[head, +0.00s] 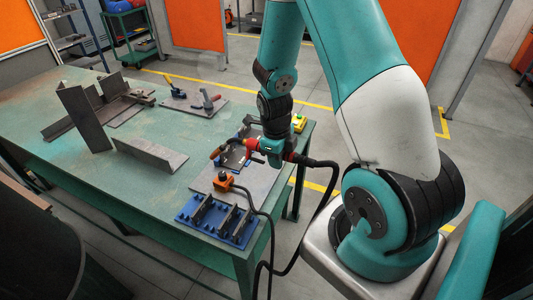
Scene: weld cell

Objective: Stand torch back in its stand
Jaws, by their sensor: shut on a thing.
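My gripper (262,157) is low over the near right end of the green table. It is shut on the torch (250,146), which has a red body and a copper-coloured nozzle. The torch lies roughly level, nozzle to the left, with a black cable running off to the right. The gripper hides part of it. Dark fixture pieces on a grey plate (262,180) are just below and behind the torch; I cannot tell whether it touches them. A blue base with black uprights (217,219) stands nearer the front edge. I cannot tell for certain which piece is the torch stand.
An angle piece (150,154) and an upright steel plate (84,118) stand to the left. Clamps lie on a board (194,101) behind. The green table (130,190) has bare room front-left.

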